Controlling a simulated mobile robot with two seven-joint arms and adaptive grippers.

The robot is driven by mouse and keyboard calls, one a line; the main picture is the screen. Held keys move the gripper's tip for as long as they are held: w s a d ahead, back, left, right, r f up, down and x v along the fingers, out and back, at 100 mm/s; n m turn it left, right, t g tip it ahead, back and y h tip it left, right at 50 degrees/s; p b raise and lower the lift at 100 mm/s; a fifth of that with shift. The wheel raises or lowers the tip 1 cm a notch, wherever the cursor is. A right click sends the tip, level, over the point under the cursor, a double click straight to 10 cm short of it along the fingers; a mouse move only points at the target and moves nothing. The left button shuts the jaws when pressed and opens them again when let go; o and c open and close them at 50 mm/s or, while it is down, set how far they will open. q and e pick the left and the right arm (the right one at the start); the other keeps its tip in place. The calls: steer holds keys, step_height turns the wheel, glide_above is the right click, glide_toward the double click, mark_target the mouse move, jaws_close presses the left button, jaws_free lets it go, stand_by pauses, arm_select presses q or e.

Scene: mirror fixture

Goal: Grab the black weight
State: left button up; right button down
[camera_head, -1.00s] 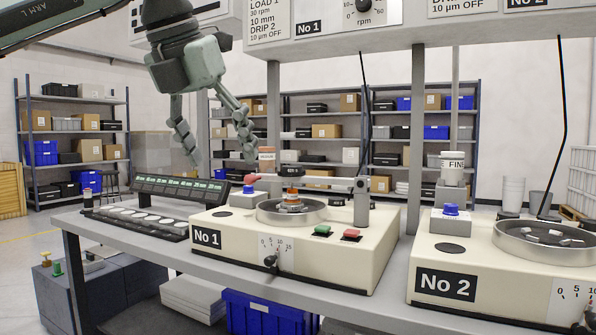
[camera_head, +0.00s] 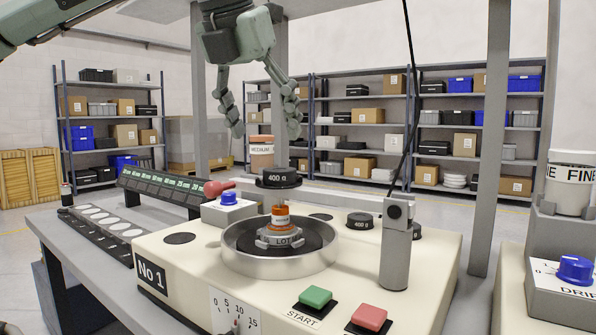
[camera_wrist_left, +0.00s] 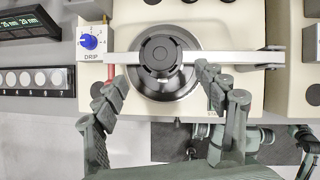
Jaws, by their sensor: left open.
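A black weight (camera_head: 279,178) marked 400 sits on the horizontal bar above the round pan of the No 1 machine. It also shows as a dark knobbed disc in the left wrist view (camera_wrist_left: 160,54). Another black weight (camera_head: 361,221) marked 400 stands on the machine top to the right of the pan, with a further dark one partly hidden behind the post. My left gripper (camera_head: 266,126) is open and empty, fingers pointing down, above the weight on the bar. In the wrist view its fingertips (camera_wrist_left: 160,84) lie apart on either side below the disc.
The bar has a red knob (camera_head: 218,188) at its left and joins a grey post (camera_head: 397,245) at its right. Below the weight stands an orange-topped piece (camera_head: 280,217) in the pan (camera_head: 240,262). A thin black cable hangs near the post.

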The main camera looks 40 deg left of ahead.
mark_target(279, 169)
arm_select(q)
steer(key=x, duration=0.7)
steer(key=shift+w+f, duration=0.25)
steer(key=shift+w, duration=0.1)
steer(key=c, duration=1.6)
